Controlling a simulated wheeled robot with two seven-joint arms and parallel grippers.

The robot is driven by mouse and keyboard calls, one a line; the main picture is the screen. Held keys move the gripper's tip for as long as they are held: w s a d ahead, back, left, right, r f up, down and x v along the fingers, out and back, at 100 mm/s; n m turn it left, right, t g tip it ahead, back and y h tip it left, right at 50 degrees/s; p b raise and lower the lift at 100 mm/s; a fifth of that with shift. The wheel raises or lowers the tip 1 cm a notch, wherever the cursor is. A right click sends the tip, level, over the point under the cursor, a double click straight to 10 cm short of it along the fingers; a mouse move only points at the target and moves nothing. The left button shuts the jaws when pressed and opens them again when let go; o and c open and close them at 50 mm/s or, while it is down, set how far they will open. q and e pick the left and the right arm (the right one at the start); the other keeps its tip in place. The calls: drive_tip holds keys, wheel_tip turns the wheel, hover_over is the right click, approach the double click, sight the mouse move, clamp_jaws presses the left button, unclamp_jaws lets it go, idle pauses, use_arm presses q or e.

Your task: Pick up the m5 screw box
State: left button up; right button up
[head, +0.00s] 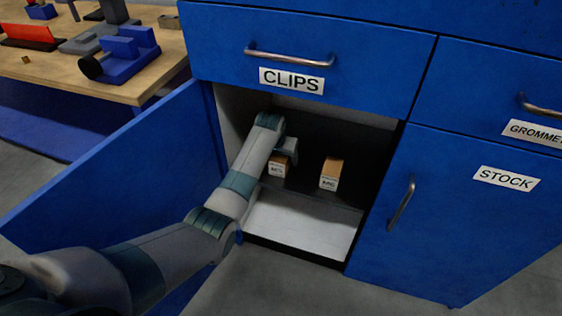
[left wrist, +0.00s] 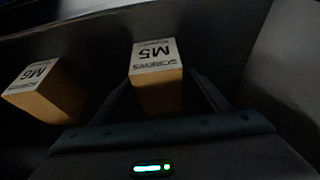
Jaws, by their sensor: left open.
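The M5 screw box (left wrist: 156,75) is a small brown box with a white label, near the middle of the left wrist view. In the head view the box (head: 277,168) stands on the cabinet's inner shelf, partly hidden behind my wrist. My left gripper (left wrist: 163,95) is open, with its dark fingers on either side of the M5 box. I cannot tell whether they touch it. In the head view my left gripper (head: 289,150) reaches into the open cabinet, just above and beside the box. My right gripper is not in view.
A similar M6 box (head: 331,174) stands to the right on the same shelf; it also shows in the left wrist view (left wrist: 45,90). The blue cabinet door (head: 120,165) is open at left. A CLIPS drawer (head: 350,45) is above; a closed STOCK door (head: 460,220) is at right.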

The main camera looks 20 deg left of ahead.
sight(279, 158)
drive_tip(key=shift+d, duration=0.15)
use_arm(q)
drive_tip(key=shift+r, duration=0.1)
drive_tip(key=c, duration=1.5)
drive_tip(key=shift+r, duration=0.1)
